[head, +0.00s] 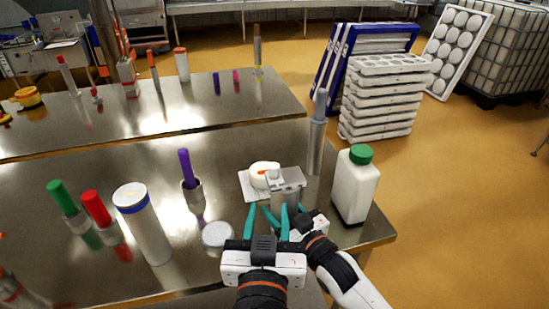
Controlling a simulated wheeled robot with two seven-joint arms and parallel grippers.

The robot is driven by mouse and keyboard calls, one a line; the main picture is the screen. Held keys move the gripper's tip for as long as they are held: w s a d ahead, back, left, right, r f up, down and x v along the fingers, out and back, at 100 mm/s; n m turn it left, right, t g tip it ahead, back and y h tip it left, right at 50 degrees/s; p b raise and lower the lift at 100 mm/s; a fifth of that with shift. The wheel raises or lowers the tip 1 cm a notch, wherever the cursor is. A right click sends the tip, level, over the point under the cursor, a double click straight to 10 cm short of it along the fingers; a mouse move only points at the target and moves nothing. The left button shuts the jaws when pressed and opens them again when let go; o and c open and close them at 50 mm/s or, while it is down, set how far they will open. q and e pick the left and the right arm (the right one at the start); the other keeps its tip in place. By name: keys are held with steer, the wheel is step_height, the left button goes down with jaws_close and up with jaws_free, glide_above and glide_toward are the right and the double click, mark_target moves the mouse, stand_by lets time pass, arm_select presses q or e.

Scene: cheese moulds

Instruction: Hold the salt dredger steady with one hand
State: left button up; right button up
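A grey metal object with a wide flat top (287,178) and a narrower lower part stands near the table's right end; it may be the salt dredger, but I cannot tell for sure. My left gripper (260,216) is open, its teal fingers spread and empty, just to the left of and nearer than this object. My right gripper (291,216) is at the object's lower part, with its teal fingers close to it. I cannot tell whether they touch or grip it, as the two grippers crowd together there.
A white bottle with a green cap (355,185) stands close on the right. A round pale lid (217,235) and a white cylinder with a blue band (147,228) are on the left. A white item (262,172) and a grey upright cylinder (316,140) are behind.

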steer(key=o, duration=1.3)
